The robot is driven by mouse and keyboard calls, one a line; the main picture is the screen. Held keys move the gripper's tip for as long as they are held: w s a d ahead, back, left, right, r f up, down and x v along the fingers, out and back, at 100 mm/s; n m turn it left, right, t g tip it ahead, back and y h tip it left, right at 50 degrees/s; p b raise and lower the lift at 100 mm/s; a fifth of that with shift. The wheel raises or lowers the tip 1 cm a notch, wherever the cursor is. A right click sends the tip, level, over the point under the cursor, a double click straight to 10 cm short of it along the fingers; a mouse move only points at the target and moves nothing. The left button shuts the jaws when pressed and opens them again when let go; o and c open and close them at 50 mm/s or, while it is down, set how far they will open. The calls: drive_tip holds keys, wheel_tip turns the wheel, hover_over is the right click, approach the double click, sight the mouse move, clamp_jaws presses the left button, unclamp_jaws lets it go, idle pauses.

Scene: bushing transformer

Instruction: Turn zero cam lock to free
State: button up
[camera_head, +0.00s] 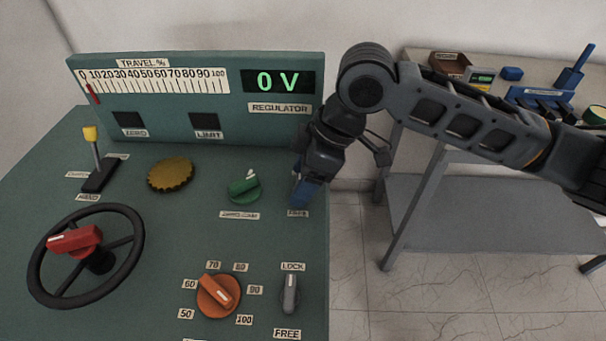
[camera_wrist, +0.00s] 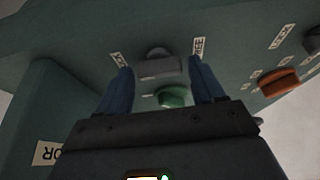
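The zero cam lock is a grey knob (camera_wrist: 158,64), seen in the wrist view between a left label that I cannot read clearly and a FREE label (camera_wrist: 198,46) on the right. Which way its handle points is hard to tell. In the head view my gripper hides it, right of the green zero cam knob (camera_head: 244,188), with FREE (camera_head: 298,213) just below. My gripper (camera_head: 299,198) points down at the panel's right edge. In the wrist view its blue fingers (camera_wrist: 160,72) are open, one each side of the grey knob. I cannot tell whether they touch it.
A second grey lock knob (camera_head: 290,294) stands nearer, beside the orange dial (camera_head: 218,295). A handwheel (camera_head: 85,254), yellow gear (camera_head: 171,175) and yellow-tipped lever (camera_head: 95,150) are on the left. The display panel (camera_head: 200,90) rises behind. A cluttered bench (camera_head: 490,215) stands right.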

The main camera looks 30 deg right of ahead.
drive_tip(key=c, duration=0.8)
drive_tip(key=shift+a+m, duration=0.1)
drive_tip(key=shift+m, duration=0.3)
drive_tip(key=m+t+h, duration=0.1)
drive_tip(key=m, duration=0.3)
drive_tip(key=shift+s+a, duration=0.1)
drive_tip(key=shift+a, duration=0.05)
drive_tip(key=m+h, duration=0.1)
drive_tip(key=m, duration=0.1)
drive_tip(key=m+h, duration=0.1)
drive_tip(key=m, duration=0.1)
drive_tip(key=shift+s+a+m+t, duration=0.1)
drive_tip(key=shift+m+t, duration=0.2)
drive_tip(key=shift+m, duration=0.1)
drive_tip(key=m+h+p, duration=0.2)
drive_tip(key=m+p, duration=0.1)
drive_tip(key=m, duration=0.1)
drive_tip(key=shift+a+r, duration=0.1)
drive_tip(key=shift+m+h+p, duration=0.7)
drive_tip(key=shift+m+p, duration=0.1)
drive_tip(key=shift+m, duration=1.3)
drive_tip(key=shift+g, duration=0.4)
